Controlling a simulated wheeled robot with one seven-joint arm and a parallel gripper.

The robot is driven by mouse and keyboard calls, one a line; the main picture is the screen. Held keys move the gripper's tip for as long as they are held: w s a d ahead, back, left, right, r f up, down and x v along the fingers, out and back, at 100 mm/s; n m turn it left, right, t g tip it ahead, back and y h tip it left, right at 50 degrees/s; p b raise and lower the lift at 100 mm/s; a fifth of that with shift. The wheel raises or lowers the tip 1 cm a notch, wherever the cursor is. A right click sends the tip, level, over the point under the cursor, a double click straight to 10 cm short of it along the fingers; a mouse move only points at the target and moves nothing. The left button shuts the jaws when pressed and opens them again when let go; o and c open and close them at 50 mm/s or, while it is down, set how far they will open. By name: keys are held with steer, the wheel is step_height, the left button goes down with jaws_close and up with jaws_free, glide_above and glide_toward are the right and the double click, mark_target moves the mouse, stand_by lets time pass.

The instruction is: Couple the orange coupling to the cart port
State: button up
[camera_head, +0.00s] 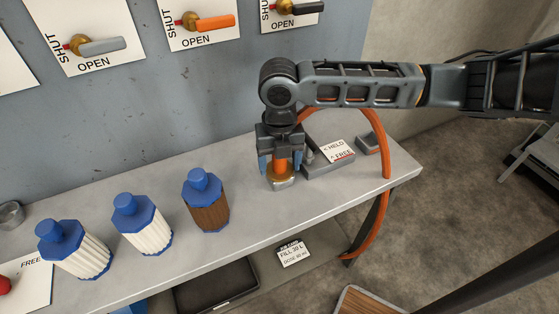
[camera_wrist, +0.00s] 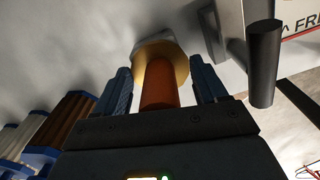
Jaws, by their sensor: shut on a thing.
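The orange coupling (camera_head: 281,165) has an orange body, a brass collar and a pale metal end. It stands roughly upright over the bench top, beside a grey holder (camera_head: 322,163) with a HELD/FREE label. My gripper (camera_head: 279,169) points down and is shut on the coupling, a blue-grey finger on each side. In the wrist view the coupling (camera_wrist: 160,85) lies between the fingers of my gripper (camera_wrist: 163,92), its brass flange beyond them. I cannot tell whether its lower end touches the bench. I cannot make out the cart port for certain.
An orange hose (camera_head: 377,135) loops behind my arm and hangs over the right edge of the bench (camera_head: 240,238). Three blue-capped bottles (camera_head: 208,205) stand to the left. Valve handles (camera_head: 210,22) are on the wall. A wood-topped item (camera_head: 368,302) is at the bottom right.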

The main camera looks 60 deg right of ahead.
steer(key=o, duration=1.1)
step_height(320, 180, up, 8)
steer(key=shift+f, duration=0.1)
stand_by(0.4)
